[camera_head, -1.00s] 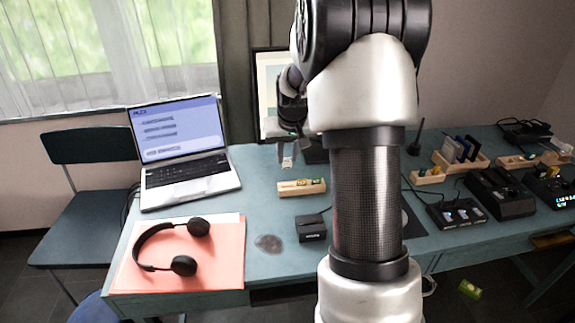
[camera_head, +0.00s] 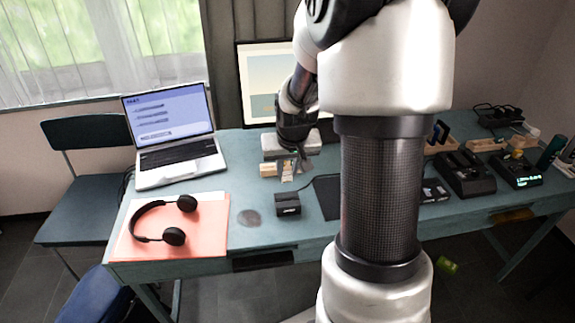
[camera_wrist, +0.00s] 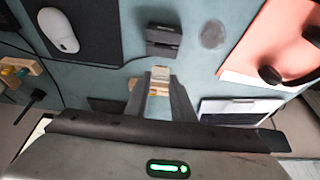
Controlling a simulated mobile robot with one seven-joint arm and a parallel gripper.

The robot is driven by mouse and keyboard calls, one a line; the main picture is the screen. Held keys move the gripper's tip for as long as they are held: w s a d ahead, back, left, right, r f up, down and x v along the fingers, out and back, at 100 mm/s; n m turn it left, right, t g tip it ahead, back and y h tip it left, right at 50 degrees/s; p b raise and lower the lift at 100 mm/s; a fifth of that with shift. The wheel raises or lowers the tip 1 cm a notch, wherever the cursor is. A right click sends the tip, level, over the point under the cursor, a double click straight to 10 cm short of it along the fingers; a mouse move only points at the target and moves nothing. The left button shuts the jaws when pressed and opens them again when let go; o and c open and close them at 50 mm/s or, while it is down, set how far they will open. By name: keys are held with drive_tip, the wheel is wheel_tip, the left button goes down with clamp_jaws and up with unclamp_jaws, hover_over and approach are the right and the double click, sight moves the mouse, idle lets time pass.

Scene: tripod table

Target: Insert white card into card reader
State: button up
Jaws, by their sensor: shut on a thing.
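My gripper (camera_head: 290,162) is shut on a small white card (camera_head: 287,178) above the teal table (camera_head: 245,182). In the wrist view the gripper (camera_wrist: 160,84) points toward the black card reader, and the pale card (camera_wrist: 160,73) shows between its fingertips. The card reader (camera_head: 287,204) is a small dark box near the table's front. It also shows in the wrist view (camera_wrist: 163,40), a short gap beyond the card. The card is apart from the reader in both views. The fingers hide part of the card.
A wooden block (camera_head: 268,170) lies behind the gripper. The laptop (camera_head: 175,135) stands left, with headphones (camera_head: 168,218) on a pink folder (camera_head: 213,230) in front. A mouse (camera_wrist: 58,30) lies on a dark mat (camera_wrist: 90,25). Dark devices (camera_head: 464,173) stand right.

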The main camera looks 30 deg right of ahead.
drive_tip(key=shift+f+b, duration=2.35)
drive_tip(key=shift+f, duration=0.55)
drive_tip(key=shift+f+b, duration=1.4)
drive_tip(key=shift+f, duration=0.15)
drive_tip(key=o, duration=1.1)
drive_tip(key=shift+c, duration=0.2)
drive_tip(key=p+v, duration=0.4)
drive_tip(key=v, duration=1.3)
drive_tip(key=shift+s+r, duration=0.15)
drive_tip(key=shift+a, duration=0.1)
